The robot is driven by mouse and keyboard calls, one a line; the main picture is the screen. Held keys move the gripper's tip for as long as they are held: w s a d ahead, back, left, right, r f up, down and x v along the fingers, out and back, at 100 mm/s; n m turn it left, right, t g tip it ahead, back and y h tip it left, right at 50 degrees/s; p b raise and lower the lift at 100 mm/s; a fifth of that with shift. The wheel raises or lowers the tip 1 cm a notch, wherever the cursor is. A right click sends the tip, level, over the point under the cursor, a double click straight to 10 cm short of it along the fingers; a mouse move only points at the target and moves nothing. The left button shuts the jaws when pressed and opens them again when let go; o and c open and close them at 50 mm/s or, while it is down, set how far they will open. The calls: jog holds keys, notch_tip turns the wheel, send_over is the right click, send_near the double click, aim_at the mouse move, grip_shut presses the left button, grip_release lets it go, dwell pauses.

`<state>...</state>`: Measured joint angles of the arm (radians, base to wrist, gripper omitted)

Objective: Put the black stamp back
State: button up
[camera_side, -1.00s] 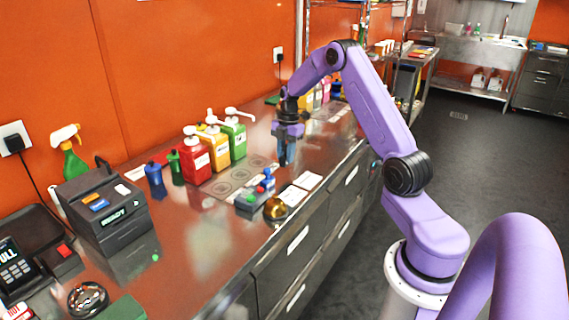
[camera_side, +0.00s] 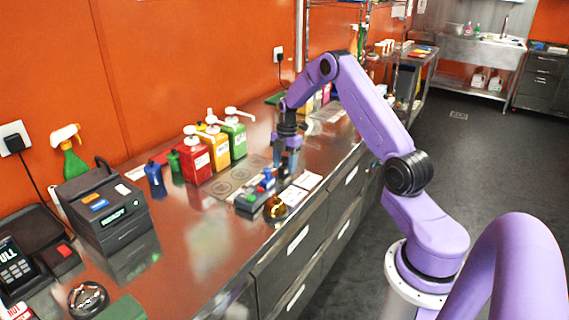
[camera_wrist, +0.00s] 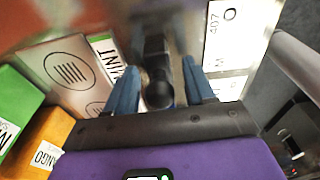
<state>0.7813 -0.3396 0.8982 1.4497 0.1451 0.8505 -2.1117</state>
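The black stamp (camera_wrist: 158,88) shows in the wrist view as a dark rounded knob and stem between my blue fingertips. My gripper (camera_wrist: 158,85) is open around it, with a narrow gap visible beside the stem. In the side view my gripper (camera_side: 287,160) points down at the counter, just behind the grey stamp rack (camera_side: 247,207).
Red (camera_side: 195,160), yellow (camera_side: 217,150) and green (camera_side: 235,138) pump bottles stand behind the rack. A brass bell-like object (camera_side: 276,208) sits by the counter's front edge. White cards (camera_side: 306,180) lie to the right. The printer (camera_side: 105,210) is at the left.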

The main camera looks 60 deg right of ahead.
jog(key=r, duration=0.4)
jog(key=d+r, duration=0.1)
jog(key=r, duration=0.6)
jog(key=shift+d+r, duration=0.2)
jog(key=shift+r, duration=0.2)
jog(key=shift+a+r, duration=0.15)
jog(key=shift+r, duration=0.05)
jog(key=s+a+r+m, duration=0.1)
jog(key=s+a+r, duration=0.15)
jog(key=a, duration=0.65)
jog(key=s+a+r+m, duration=0.1)
jog(key=s+a, duration=0.3)
jog(key=a, duration=0.5)
jog(key=s+a+r, duration=0.2)
jog(key=s+a, duration=0.1)
jog(key=a, duration=0.6)
jog(key=s+a+f+m, duration=0.1)
jog(key=s+a, duration=0.2)
jog(key=s, duration=0.9)
jog(key=s+a+f+m+h, duration=0.1)
jog(key=s+a+m, duration=0.1)
jog(key=s, duration=1)
jog(key=shift+s+a, duration=0.4)
jog(key=shift+a, duration=0.05)
